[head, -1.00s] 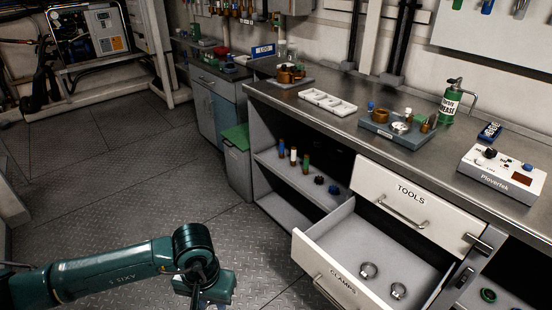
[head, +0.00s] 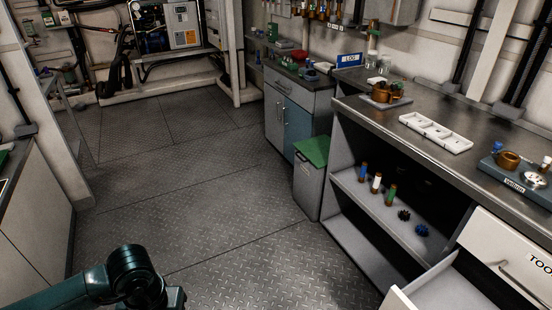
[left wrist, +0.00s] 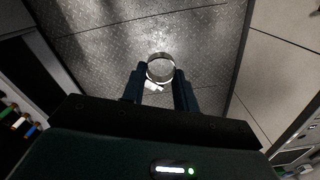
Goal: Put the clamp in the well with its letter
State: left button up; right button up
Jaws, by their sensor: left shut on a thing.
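A shiny metal ring clamp (left wrist: 160,68) shows in the left wrist view, held between the dark fingertips of my left gripper (left wrist: 158,82) above the floor. A small white tag hangs at its near side; I cannot read a letter on it. In the head view my left arm is at the bottom left; its fingers and the clamp are out of the frame. A white tray with several wells (head: 428,137) lies on the bench at the right; no letters on it are legible. My right gripper is in neither view.
An open drawer (head: 402,301) juts out at the bottom right, below the closed TOOLS drawer (head: 505,262). A bin with a green lid (head: 311,151) stands against the bench. The metal floor at the left is clear.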

aim_at(415, 123)
jog(key=i+j+u, duration=0.15)
jog(key=i, duration=0.4)
jog(key=i+j+u, duration=0.15)
jog(key=i, duration=0.4)
jog(key=i+z, duration=0.25)
jog(key=z, duration=0.2)
jog(key=i+j+z, duration=0.15)
jog(key=z, duration=0.25)
jog(key=i+j+z, duration=0.2)
jog(key=z, duration=0.25)
jog(key=i+j+z, duration=0.1)
jog(key=z, duration=0.35)
jog(key=i+j+z, duration=0.2)
jog(key=z, duration=0.3)
jog(key=i+j+z, duration=0.2)
jog(key=z, duration=0.25)
jog(key=i+j+z, duration=0.1)
jog(key=j+z, duration=0.2)
jog(key=z, duration=0.2)
jog(key=j+z, duration=0.25)
jog(key=z, duration=0.2)
jog(key=i+j, duration=0.05)
